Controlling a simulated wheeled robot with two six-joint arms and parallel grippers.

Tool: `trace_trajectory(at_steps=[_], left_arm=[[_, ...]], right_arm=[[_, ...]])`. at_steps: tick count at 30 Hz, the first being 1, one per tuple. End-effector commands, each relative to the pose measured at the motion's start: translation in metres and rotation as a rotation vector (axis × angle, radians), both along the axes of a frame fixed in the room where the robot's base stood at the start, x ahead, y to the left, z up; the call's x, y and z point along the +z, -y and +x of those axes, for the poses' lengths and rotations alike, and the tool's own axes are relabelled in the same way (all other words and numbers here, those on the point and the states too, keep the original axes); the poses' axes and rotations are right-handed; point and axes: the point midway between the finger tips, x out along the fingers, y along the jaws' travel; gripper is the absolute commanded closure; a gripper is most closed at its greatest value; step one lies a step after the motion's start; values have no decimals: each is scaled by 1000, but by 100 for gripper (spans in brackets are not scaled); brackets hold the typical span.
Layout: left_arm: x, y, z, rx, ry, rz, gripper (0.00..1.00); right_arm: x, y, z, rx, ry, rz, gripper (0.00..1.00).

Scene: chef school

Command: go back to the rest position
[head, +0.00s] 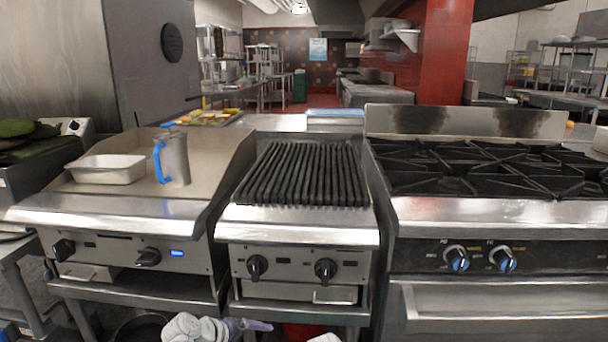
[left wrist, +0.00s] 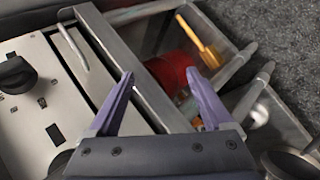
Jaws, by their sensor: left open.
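My left gripper (left wrist: 159,76) shows in the left wrist view with its two purple fingers spread apart. It is open, with nothing held between the fingertips. Beyond it are a metal shelf edge, a red object (left wrist: 172,74) and a lower shelf area. In the head view a purple finger of my left gripper (head: 256,325) shows at the bottom edge, low in front of the grill. My right gripper is not in view.
A griddle (head: 110,207) with a white tray (head: 106,169) and a blue-handled metal jug (head: 173,160) stands at left. A ridged grill (head: 305,174) is in the middle, a burner stove (head: 490,170) at right. Knobs stick out from their fronts.

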Motion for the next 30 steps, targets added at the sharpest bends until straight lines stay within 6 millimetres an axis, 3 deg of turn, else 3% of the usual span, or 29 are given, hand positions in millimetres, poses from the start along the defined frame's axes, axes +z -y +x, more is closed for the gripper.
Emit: trace_trajectory(at_steps=[1,6,12,17,18,30], left_arm=[[-15,27,-20,-118,-36,97,16],[-56,65,-81,-447,-149,425,16],[-73,71,-127,-693,-238,708,16],[-74,68,-151,-831,-292,896,16],[-73,67,-157,-862,-304,943,16],[23,65,-155,-855,-309,942,16]], right_arm=[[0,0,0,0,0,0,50],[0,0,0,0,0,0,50],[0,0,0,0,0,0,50],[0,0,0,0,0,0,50],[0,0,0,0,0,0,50],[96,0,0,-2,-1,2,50]])
